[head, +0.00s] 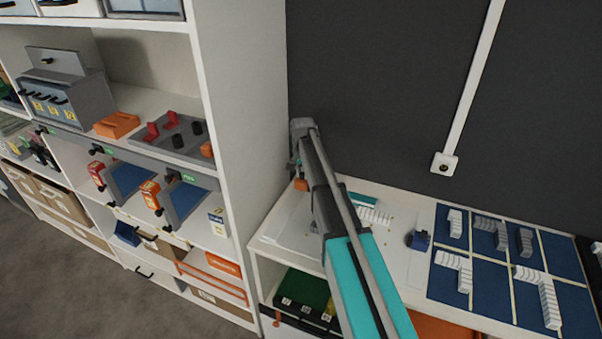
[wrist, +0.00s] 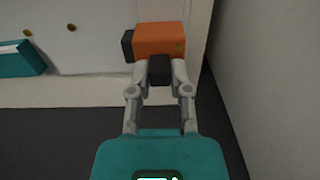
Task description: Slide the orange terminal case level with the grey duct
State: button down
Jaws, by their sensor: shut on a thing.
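The orange terminal case (wrist: 158,40) is a small block at the top middle of the wrist view. A dark stub (wrist: 158,69) on its near side is between the fingers of my gripper (wrist: 160,76), which is shut on it. In the head view the case (head: 301,185) is a small orange patch beside my gripper (head: 298,160), above the white worktop's left part; the arm hides much around it. A dark grey block (wrist: 128,45) shows directly left of the case; I cannot tell whether it is part of it. I cannot single out the grey duct with certainty.
A teal piece (wrist: 20,58) lies left of the case on the white worktop (head: 403,260). A tall shelf side (head: 235,110) stands left of the arm in the head view. Blue trays (head: 450,285) with white pieces fill the worktop's right.

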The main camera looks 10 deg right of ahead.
jog(key=s+a, duration=0.3)
jog(key=s, duration=0.1)
jog(key=s+a, duration=0.3)
jog(key=s, duration=0.2)
jog(key=s+a, duration=0.3)
jog(key=s, duration=0.2)
jog(key=shift+s+a, duration=0.15)
jog(key=shift+a, duration=0.25)
jog(key=c, duration=0.6)
grip_release()
jog(key=shift+o, duration=0.2)
jog(key=shift+d, duration=0.1)
